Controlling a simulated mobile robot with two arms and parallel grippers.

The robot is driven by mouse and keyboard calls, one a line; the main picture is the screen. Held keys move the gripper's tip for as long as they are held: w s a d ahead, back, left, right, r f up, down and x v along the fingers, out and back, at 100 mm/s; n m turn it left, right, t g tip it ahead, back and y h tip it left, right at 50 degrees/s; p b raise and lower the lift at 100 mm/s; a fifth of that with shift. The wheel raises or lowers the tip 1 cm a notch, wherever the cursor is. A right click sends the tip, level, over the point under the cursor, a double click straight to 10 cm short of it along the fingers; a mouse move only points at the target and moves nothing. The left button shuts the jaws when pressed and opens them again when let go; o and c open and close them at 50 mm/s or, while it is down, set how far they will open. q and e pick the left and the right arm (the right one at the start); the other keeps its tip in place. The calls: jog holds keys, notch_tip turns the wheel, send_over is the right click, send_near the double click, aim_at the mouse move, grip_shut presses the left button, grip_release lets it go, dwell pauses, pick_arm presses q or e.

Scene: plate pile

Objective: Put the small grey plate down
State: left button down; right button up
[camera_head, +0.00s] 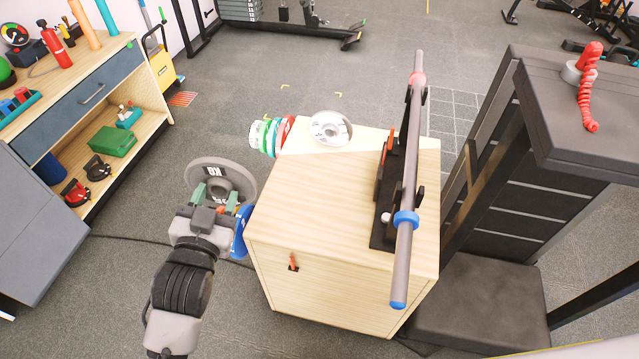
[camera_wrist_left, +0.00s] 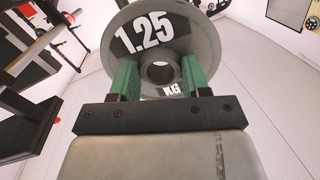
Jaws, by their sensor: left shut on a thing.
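The small grey plate (camera_head: 236,168) is a round disc with a centre hole. It is in the air at the left side of the wooden box (camera_head: 320,190). My left gripper (camera_head: 215,194) is shut on it, near its hub. In the left wrist view the plate (camera_wrist_left: 205,35) fills the top middle, reading 1.25 KG, with the green fingers of my left gripper (camera_wrist_left: 160,82) on both sides of the centre hole. My right gripper is not in view.
A barbell (camera_head: 404,255) rests on a black rack on the box, at right. A silver plate (camera_head: 343,129) lies at the box's back edge. Coloured plates (camera_head: 272,138) and a blue plate (camera_head: 239,240) are at its left side. The box top's left middle is clear.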

pick_arm(q)
jog(key=w+d+f+m+h+b, duration=0.1)
jog(key=w+d+f+b, duration=0.1)
jog(key=w+f+b, duration=0.25)
jog(key=m+h+b, duration=0.1)
jog(key=h+b, duration=0.1)
jog(key=b, duration=0.8)
send_over(302, 227)
jog(key=shift+g, duration=0.4)
notch_tip(302, 227, down, 12)
jog(key=shift+f, duration=0.45)
jog(key=shift+r, duration=0.1)
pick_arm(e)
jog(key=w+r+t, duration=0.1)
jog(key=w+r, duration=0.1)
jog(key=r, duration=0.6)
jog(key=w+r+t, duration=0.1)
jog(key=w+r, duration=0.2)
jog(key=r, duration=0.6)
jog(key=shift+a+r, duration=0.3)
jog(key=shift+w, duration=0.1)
pick_arm(q)
jog(key=c, duration=1)
grip_release()
jog(key=shift+f, duration=0.45)
jog(key=o, duration=0.5)
jog(key=shift+r, duration=0.1)
